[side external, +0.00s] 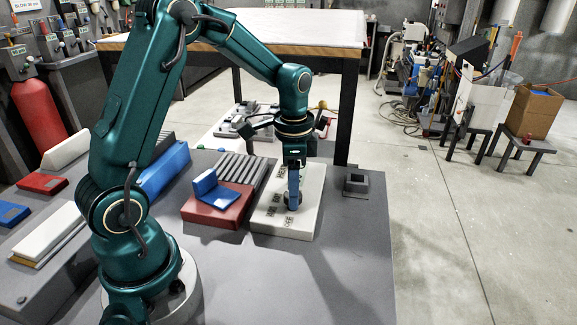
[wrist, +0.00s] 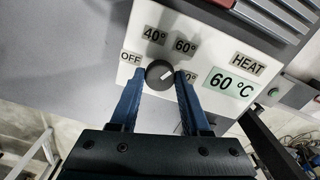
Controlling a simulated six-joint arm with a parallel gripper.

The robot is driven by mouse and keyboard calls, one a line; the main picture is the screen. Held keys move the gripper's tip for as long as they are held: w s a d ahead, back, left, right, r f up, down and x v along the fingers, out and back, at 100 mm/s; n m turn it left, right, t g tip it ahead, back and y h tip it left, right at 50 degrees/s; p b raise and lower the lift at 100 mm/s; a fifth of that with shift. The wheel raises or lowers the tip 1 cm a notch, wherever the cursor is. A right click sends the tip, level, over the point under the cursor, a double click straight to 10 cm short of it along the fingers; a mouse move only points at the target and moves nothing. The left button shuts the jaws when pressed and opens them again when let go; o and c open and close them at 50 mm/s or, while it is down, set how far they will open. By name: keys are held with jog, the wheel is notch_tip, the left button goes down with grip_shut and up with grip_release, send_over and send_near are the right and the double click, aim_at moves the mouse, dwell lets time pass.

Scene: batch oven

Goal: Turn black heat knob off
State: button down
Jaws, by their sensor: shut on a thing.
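The black heat knob (wrist: 159,75) sits on a white panel (wrist: 135,40) in the wrist view. The blue fingers of my gripper (wrist: 160,80) are shut on the knob, one on each side. Around the knob are the labels OFF at left, 40° and 60° above, and another at right partly hidden by a finger. The display (wrist: 232,86) beside the HEAT label reads 60 °C. The knob's pointer direction is hard to tell. In the side view my gripper (side external: 293,200) points down at the white panel (side external: 268,222), and its fingers mostly hide the knob.
A red block with a blue piece (side external: 212,208) lies left of the panel, with a grey ribbed part (side external: 238,167) behind. A small dark square socket (side external: 356,182) stands to the right. The grey table is clear in front of the panel.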

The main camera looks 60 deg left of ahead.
jog(key=n, duration=1.1)
jog(key=shift+n, duration=0.4)
jog(key=n, duration=1.2)
dwell(0.4)
jog(key=shift+c, duration=1.8)
grip_release()
